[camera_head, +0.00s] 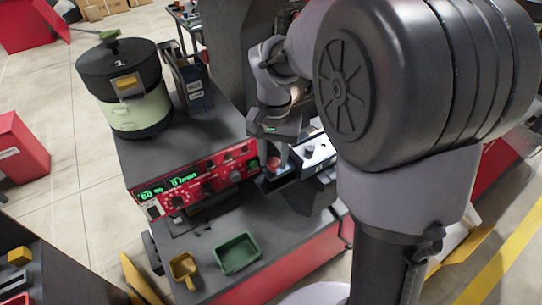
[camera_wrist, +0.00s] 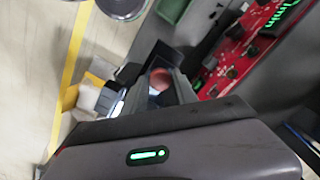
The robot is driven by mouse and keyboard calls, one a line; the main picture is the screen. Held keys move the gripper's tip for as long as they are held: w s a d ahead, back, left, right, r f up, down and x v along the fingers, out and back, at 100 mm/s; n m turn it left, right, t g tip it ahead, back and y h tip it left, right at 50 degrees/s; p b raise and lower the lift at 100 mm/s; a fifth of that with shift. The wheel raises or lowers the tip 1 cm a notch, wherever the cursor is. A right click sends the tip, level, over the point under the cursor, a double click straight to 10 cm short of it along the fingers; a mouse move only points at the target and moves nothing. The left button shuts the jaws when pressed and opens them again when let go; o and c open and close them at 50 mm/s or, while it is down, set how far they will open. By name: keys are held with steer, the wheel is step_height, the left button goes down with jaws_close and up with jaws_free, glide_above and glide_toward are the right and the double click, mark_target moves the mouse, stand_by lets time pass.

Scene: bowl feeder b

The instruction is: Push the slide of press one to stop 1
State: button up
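My gripper (camera_head: 280,158) points down beside the right end of the red control panel, over a dark trough (camera_head: 268,183). In the wrist view, its two fingers (camera_wrist: 162,86) stand apart. A round reddish knob-like part (camera_wrist: 160,78) shows between or beyond them; I cannot tell whether they touch it. A small red part (camera_head: 273,163) also shows by the fingers in the head view. A white unit with dark knobs (camera_head: 316,151) is just right of the gripper. I cannot make out for certain which part is the slide of press one, nor any stop mark; my arm hides much of this area.
The red panel (camera_head: 195,184) with green displays is close to the gripper. A bowl feeder (camera_head: 140,112) stands on the cabinet at left. A green tray (camera_head: 236,254) and a yellow scoop-like tray (camera_head: 183,268) lie on the lower shelf in front.

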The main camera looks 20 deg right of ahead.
steer(key=shift+o, duration=1.3)
steer(key=s+a+b, duration=0.1)
steer(key=a+b, duration=0.2)
steer(key=a, duration=0.3)
step_height(320, 180, up, 18)
steer(key=p, duration=1.8)
step_height(320, 180, down, 18)
steer(key=b, duration=0.4)
steer(key=s+a+p, duration=0.1)
steer(key=s+a, duration=0.2)
steer(key=a, duration=0.6)
steer(key=s+a, duration=0.2)
steer(key=a, duration=0.8)
step_height(320, 180, up, 16)
steer(key=p, duration=0.2)
steer(key=shift+r+p, duration=0.25)
steer(key=shift+p, duration=0.1)
